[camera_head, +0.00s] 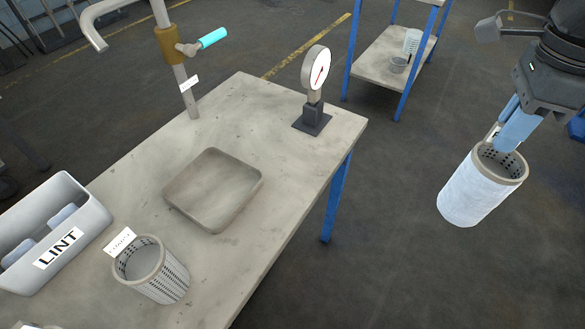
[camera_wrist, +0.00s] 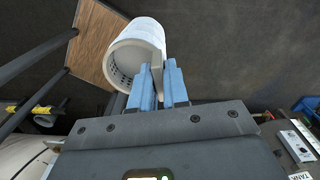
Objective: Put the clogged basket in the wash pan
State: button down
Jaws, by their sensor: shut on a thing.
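A basket wrapped in whitish fuzz, the clogged basket (camera_head: 474,191), hangs tilted in the air to the right of the table. My gripper (camera_head: 499,147) is shut on its rim from above. In the wrist view the clogged basket (camera_wrist: 140,42) shows between and beyond the blue fingers of my gripper (camera_wrist: 160,76), with holes visible inside. A shallow grey-beige pan (camera_head: 213,188), which looks like the wash pan, lies empty on the table. A second, clean perforated basket (camera_head: 160,272) with a small tag stands at the table's front left; its tag is too small to read.
A white bin labelled LINT (camera_head: 52,230) holds pale pieces at the left. A dial gauge (camera_head: 315,80) stands at the back right of the table (camera_head: 285,165). A tap pipe with a cyan handle (camera_head: 213,38) rises behind the pan. A shelf rack (camera_head: 375,68) stands beyond.

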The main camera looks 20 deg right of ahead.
aim_at(214, 189)
jog(key=i+j, duration=0.2)
jog(key=j, duration=0.2)
jog(key=i+j, duration=0.15)
jog(key=j, duration=0.25)
jog(key=i+j, duration=0.2)
jog(key=j, duration=0.2)
jog(key=i+j, duration=0.15)
jog(key=j, duration=0.25)
